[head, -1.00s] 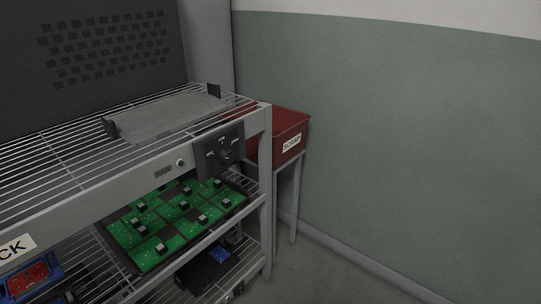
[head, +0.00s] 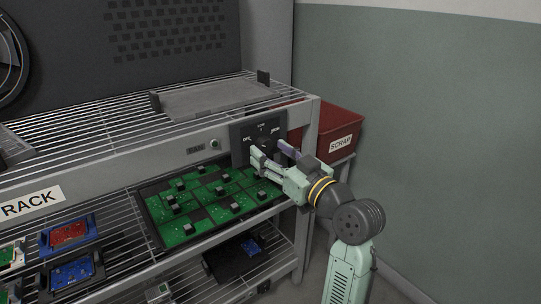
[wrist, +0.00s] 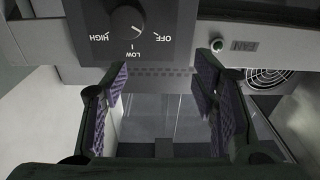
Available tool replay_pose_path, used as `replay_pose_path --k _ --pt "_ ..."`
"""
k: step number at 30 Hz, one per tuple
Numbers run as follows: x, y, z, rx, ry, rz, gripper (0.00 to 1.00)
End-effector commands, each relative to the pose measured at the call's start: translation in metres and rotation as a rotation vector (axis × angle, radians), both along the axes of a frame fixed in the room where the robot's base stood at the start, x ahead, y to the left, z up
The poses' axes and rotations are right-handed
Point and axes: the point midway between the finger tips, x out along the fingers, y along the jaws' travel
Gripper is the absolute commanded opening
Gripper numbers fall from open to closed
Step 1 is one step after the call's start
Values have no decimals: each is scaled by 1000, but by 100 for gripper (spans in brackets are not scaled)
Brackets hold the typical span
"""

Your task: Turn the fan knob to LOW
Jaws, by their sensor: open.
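The fan knob (wrist: 127,18) is a round dark dial on a dark panel (wrist: 170,50) on the rack's front rail. The wrist view shows it inverted, with HIGH at left, LOW below and OFF at right. The knob's white mark points toward the OFF side. In the head view the panel (head: 240,136) is partly covered by my gripper (head: 269,152). My gripper is open and empty, its purple-padded fingers in front of the panel. In the wrist view the gripper (wrist: 162,76) sits below the knob in the picture, its fingers apart from it.
A FAN label and button (head: 214,144) are on the rail left of the panel. Green circuit boards (head: 185,215) lie on the shelf below. A flat grey tray (head: 205,98) is on top. A red SCRAP bin (head: 335,125) stands at right, near my arm.

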Motion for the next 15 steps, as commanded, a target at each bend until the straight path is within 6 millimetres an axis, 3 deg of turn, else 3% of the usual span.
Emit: replay_pose_path --k 1,3,6,11,15 --pt "-3 -23 -13 -6 29 -15 54" --pt "-9 -41 -24 -16 55 -19 54" --pt "-13 -54 -31 -22 74 -19 54" --pt "-3 -48 -31 -24 79 -16 54" --pt "17 -32 -30 -24 79 -15 54"
